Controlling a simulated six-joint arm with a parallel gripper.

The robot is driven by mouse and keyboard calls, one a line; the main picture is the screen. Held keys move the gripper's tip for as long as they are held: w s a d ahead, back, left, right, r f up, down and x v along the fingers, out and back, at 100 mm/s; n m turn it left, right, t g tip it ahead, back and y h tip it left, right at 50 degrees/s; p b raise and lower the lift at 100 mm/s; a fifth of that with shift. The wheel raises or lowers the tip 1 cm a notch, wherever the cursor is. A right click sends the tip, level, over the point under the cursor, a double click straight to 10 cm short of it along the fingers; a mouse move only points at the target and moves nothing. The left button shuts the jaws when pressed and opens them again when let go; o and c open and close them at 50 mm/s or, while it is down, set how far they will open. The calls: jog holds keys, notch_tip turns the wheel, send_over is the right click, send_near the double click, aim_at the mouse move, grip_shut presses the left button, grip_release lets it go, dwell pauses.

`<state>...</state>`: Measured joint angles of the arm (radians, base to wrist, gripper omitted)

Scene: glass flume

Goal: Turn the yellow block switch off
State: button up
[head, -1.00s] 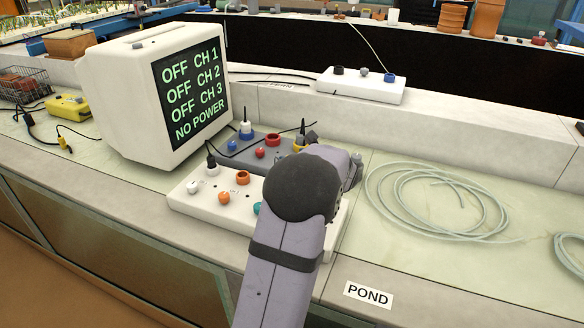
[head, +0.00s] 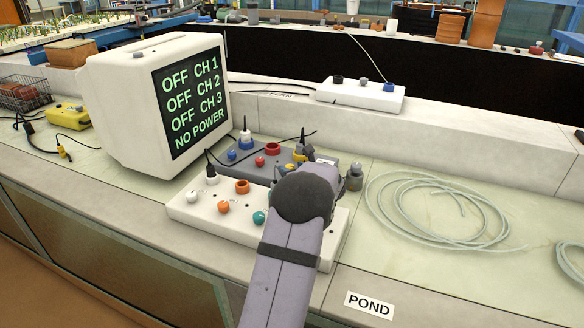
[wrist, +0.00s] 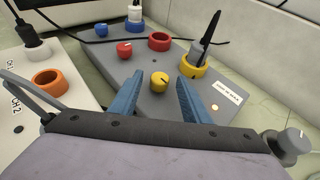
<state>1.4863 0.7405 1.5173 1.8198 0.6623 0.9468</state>
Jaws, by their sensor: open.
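The yellow switch knob (wrist: 159,81) is on a grey block (wrist: 188,58), with a pale pointer mark on its top. My gripper (wrist: 159,78) is open, with its two blue fingers on either side of the knob. I cannot tell whether they touch it. In the head view my arm covers part of the grey block (head: 262,150). The monitor (head: 193,103) shows CH 1, CH 2 and CH 3 OFF and NO POWER.
The grey block also has red (wrist: 124,49) and blue (wrist: 101,28) knobs. A white block (head: 196,211) with knobs and sockets lies in front. A grey knob (wrist: 292,141) on a dark base is right of my gripper. Coiled clear tubing (head: 430,210) lies further right.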

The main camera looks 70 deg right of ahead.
jog(key=shift+w+d+f, duration=0.2)
jog(key=shift+w+d, duration=0.15)
jog(key=c, duration=1)
jog(key=shift+c, duration=0.2)
